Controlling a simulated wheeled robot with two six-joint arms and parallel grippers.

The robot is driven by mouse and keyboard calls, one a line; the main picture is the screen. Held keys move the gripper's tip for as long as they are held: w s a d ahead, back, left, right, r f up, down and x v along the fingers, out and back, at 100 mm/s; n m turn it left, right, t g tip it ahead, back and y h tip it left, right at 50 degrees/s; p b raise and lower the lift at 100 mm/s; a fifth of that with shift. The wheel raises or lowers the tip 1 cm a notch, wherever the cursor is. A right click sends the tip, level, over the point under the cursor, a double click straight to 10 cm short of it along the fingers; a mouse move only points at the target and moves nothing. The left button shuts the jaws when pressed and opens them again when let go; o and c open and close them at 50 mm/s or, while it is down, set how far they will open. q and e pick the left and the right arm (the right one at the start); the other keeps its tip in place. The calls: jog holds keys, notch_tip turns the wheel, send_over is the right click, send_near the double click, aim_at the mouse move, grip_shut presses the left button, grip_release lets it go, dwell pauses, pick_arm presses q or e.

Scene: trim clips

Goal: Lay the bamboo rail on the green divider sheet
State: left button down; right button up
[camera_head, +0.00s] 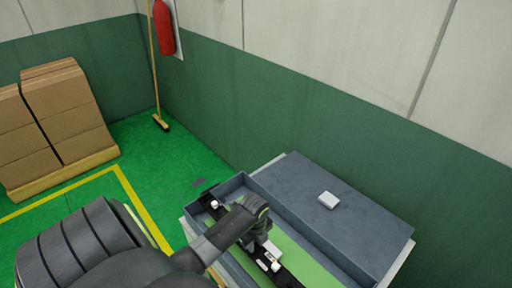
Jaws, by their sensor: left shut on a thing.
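The rail (288,280) shows as a long, dark, nearly black bar with small white clips on it, not bamboo-coloured. It runs diagonally from the far left corner of a grey-blue tray to the bottom edge of the picture. My left gripper (262,243) is shut on the rail near its middle and hides part of it. The light green divider sheet (308,268) lies in the tray, partly hidden by the rail and my arm. I cannot tell whether the rail touches the sheet or is held above it. My right gripper is not in view.
The tray (233,184) has raised walls. A grey-blue surface (345,222) beside it bears a small white block (328,200) and is otherwise clear. A green and white wall stands close behind. Stacked cardboard boxes (62,118) and a broom (160,122) stand farther left.

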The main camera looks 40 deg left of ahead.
aim_at(255, 257)
pick_arm(q)
notch_tip(255, 257, down, 2)
jog(key=shift+w+d+f, duration=0.1)
jog(key=shift+d, duration=0.05)
notch_tip(255, 257, down, 7)
jog(key=b, duration=0.7)
jog(key=shift+b, duration=0.35)
jog(key=shift+f+b, duration=0.45)
jog(key=shift+b, duration=0.15)
jog(key=shift+f+b, duration=0.3)
jog(key=shift+f, duration=0.3)
jog(key=c, duration=1.2)
grip_release()
